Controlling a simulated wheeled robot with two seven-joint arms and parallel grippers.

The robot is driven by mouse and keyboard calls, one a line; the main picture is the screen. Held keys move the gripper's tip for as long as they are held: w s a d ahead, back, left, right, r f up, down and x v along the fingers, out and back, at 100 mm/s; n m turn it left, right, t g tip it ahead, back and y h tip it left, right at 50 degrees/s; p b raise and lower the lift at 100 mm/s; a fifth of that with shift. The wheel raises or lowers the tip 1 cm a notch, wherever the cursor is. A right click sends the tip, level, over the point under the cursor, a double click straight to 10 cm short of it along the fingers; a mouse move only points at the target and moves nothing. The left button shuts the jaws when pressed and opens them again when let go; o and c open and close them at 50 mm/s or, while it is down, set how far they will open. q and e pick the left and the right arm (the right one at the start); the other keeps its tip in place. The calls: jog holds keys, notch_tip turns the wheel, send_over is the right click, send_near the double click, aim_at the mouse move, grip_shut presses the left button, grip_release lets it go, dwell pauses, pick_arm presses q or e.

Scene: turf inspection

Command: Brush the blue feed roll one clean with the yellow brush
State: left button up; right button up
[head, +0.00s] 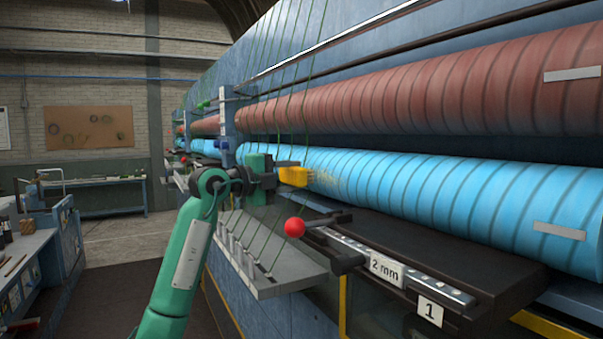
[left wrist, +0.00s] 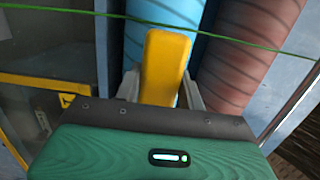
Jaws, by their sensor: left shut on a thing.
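The blue feed roll (head: 440,195) is a long, ribbed cylinder running along the machine under a red-brown roll. The yellow brush (head: 294,176) is in my left gripper (head: 277,174), at the near side of the blue roll's left part. Its pale bristles point right toward the roll; I cannot tell whether they touch. In the left wrist view the yellow brush (left wrist: 166,62) sits between the fingers of my left gripper (left wrist: 160,90), in front of the blue roll (left wrist: 165,15). My right gripper is not in view.
The red-brown roll (head: 430,88) lies above. Thin green strands (head: 278,90) run down past the brush. A lever with a red ball (head: 294,227), a "2 mm" plate (head: 387,270) and a "1" plate (head: 431,311) stand below. A workbench (head: 25,255) is at left.

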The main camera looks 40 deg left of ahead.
aim_at(302, 179)
pick_arm(q)
jog(key=shift+w+a, duration=0.2)
jog(key=shift+a, duration=0.5)
jog(key=shift+w+a, duration=0.15)
jog(key=shift+a, duration=0.55)
jog(key=shift+s+d+b, duration=0.1)
jog(key=shift+s+d, duration=0.5)
jog(key=shift+d, duration=0.65)
jog(key=shift+s+d+b, duration=0.1)
jog(key=shift+s+d, duration=0.5)
jog(key=shift+d, duration=0.6)
jog(key=shift+s+d+b, duration=0.1)
jog(key=shift+s+d, duration=0.5)
jog(key=shift+d, duration=0.65)
jog(key=s+d, duration=0.3)
jog(key=d, duration=0.4)
jog(key=shift+s, duration=0.25)
jog(key=b+v, duration=0.3)
jog(key=v, duration=0.3)
jog(key=shift+a, duration=0.2)
